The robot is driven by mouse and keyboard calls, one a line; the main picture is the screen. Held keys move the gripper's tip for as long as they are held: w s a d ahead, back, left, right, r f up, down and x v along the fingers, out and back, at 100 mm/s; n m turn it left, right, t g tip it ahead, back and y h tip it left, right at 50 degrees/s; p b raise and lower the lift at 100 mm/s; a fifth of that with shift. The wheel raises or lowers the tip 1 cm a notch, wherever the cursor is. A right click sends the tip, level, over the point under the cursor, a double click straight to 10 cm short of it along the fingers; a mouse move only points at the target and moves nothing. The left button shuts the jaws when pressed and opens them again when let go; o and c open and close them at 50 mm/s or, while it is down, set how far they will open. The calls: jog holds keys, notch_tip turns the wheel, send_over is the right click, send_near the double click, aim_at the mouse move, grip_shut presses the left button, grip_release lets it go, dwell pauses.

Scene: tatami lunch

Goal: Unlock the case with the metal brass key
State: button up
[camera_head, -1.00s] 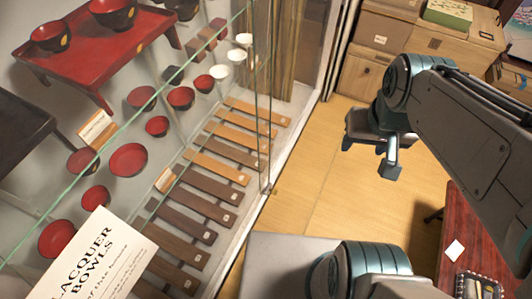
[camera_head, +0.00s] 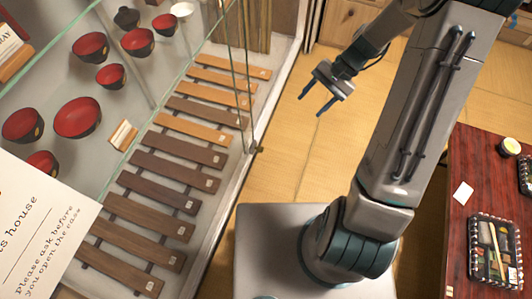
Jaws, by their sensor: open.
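The glass display case (camera_head: 229,200) fills the left side of the head view, with bowls and wooden slatted racks inside. A small dark fitting (camera_head: 258,149) sits at the lower edge of its glass; I cannot tell whether it is the lock. I cannot make out a brass key in this view. My gripper (camera_head: 311,106) is open and empty, its two fingers apart, over the floor to the right of the case. It touches nothing.
A dark red table (camera_head: 481,150) stands at the right, with a white card (camera_head: 463,193), a small round cup (camera_head: 509,146) and a tray (camera_head: 473,250) of mixed small items. A sign (camera_head: 45,225) covers the lower left.

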jog(key=w+f+m+y+b, duration=0.1)
jog(key=f+m+y+b, duration=0.15)
jog(key=f, duration=0.65)
jog(key=w+f+m+t+y+b, duration=0.15)
jog(key=f+b, duration=0.25)
jog(key=f, duration=0.4)
jog(key=w+f+m+y+b, duration=0.2)
jog(key=f+b, duration=0.1)
jog(key=f, duration=0.6)
jog(key=m+t+y+b, duration=0.4)
jog(key=m+t+b, duration=0.4)
jog(key=m+b, duration=0.1)
send_near(259, 149)
jog(key=b+x, duration=0.4)
jog(key=x, duration=0.2)
jog(key=shift+w+a+f, duration=0.2)
jog(key=shift+a+f, duration=0.05)
jog(key=shift+a, duration=0.1)
jog(key=c, duration=1)
